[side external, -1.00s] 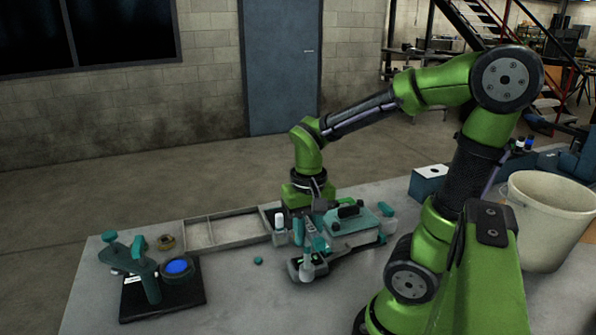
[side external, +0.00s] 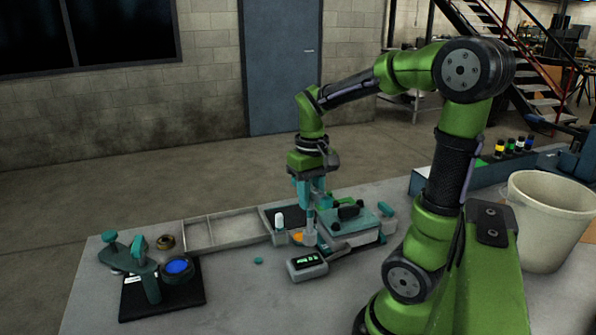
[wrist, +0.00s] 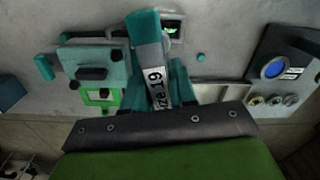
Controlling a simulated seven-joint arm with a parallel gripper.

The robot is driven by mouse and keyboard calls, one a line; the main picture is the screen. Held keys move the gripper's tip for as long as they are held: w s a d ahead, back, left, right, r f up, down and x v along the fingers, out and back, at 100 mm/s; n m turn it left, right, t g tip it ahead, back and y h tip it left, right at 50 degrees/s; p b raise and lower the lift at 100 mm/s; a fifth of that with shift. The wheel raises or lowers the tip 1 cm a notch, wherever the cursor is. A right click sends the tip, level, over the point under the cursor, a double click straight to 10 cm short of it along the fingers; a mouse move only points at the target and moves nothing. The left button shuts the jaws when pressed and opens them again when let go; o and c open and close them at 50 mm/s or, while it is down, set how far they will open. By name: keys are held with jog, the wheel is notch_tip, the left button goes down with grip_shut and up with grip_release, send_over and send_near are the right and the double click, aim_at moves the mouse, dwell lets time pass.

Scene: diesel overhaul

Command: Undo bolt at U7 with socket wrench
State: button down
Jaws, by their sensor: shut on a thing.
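My gripper (side external: 310,192) is shut on a socket wrench (side external: 310,225), which hangs roughly upright below it.
A device with a lit green display (side external: 307,265) lies in front of the wrench. A grey tray (side external: 212,232) is behind left. A black-based fixture with a blue disc (side external: 178,268) stands left, and a cream bucket (side external: 548,222) right. The table's front middle is mostly clear.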

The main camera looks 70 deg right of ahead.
jog(key=s+d+r+n, duration=0.2)
jog(key=d+r, duration=0.1)
jog(key=d, duration=0.4)
jog(key=s+d+r+n, duration=0.2)
jog(key=d+r, duration=0.1)
jog(key=d, duration=0.4)
jog(key=s+d+r+n, duration=0.3)
jog(key=d, duration=0.5)
notch_tip(320, 180, down, 7)
jog(key=m, duration=3.3)
jog(key=shift+w+a+f, duration=0.15)
jog(key=shift+w+f, duration=0.05)
jog(key=shift+w, duration=0.05)
jog(key=shift+f, duration=0.15)
